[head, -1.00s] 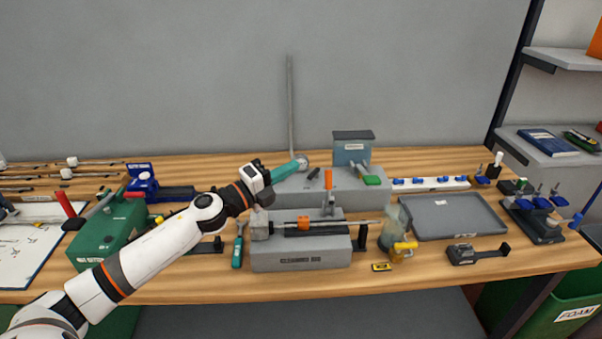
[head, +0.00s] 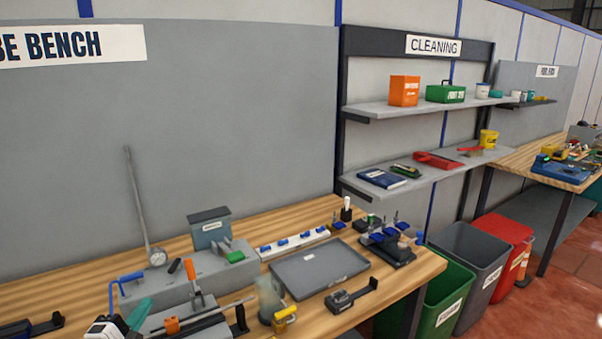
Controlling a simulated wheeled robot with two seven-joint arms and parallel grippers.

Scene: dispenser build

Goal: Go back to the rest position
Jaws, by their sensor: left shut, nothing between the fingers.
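My left gripper (head: 139,314) shows at the bottom left edge of the head view, white and black with teal fingers. It is shut and empty. It is over the bench, in front of the grey block (head: 200,277) and by the left end of the rig with an orange clamp (head: 172,325). Most of my left arm is below the frame. My right gripper is not in view.
A blue hooked handle (head: 124,281) and an upright rod with a gauge (head: 158,258) stand close beyond the left gripper. A grey tray (head: 318,268), a cloudy jar (head: 268,300) and a black fixture (head: 388,246) are to the right. Bins (head: 440,297) stand beyond the bench end.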

